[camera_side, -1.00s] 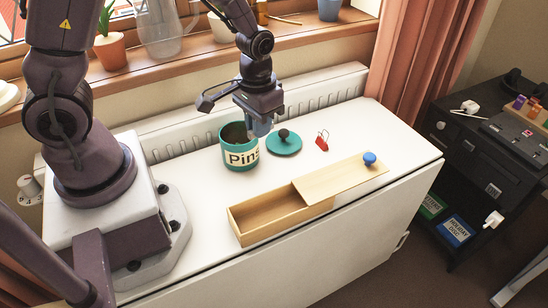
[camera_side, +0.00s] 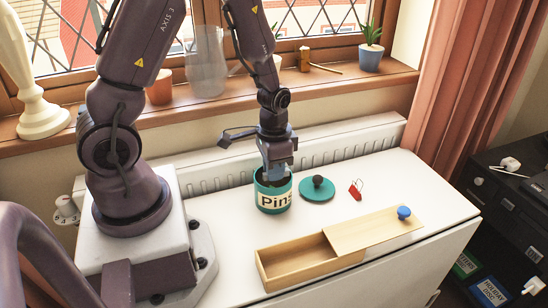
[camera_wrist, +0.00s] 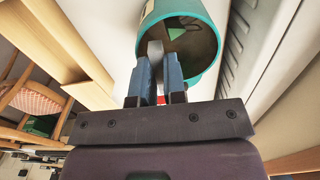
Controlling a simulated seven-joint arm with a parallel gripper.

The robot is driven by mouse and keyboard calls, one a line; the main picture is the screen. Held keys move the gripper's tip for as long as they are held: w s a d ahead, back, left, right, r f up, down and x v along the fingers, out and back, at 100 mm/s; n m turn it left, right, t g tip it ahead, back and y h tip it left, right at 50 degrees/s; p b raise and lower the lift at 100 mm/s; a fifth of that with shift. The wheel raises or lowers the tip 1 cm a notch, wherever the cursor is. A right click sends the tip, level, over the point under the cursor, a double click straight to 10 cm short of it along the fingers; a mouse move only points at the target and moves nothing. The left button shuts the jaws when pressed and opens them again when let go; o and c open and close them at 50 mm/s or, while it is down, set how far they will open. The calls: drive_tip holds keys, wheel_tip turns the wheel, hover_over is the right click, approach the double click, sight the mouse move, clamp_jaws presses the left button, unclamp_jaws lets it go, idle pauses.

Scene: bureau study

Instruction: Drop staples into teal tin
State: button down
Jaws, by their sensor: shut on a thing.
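The teal tin (camera_side: 273,199), labelled "Pins", stands open on the white surface. My gripper (camera_side: 279,172) points down at its mouth, with the fingertips at or just inside the rim. In the wrist view my gripper (camera_wrist: 160,75) is shut on a small grey piece, apparently the staples (camera_wrist: 155,54), which reaches toward the mouth of the tin (camera_wrist: 205,28). A small green shape shows inside the tin. The staples are hidden in the side view.
The teal lid (camera_side: 316,190) with a dark knob lies right of the tin, then a red clip (camera_side: 355,190). A wooden box (camera_side: 300,268) with its blue-knobbed sliding lid (camera_side: 375,231) partly open lies in front. A ribbed radiator (camera_side: 345,146) runs behind.

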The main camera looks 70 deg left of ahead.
drive_tip(key=shift+f, duration=0.45)
drive_tip(key=c, duration=1.1)
unclamp_jaws()
drive_tip(key=shift+r, duration=0.1)
wheel_tip(320, 180, up, 13)
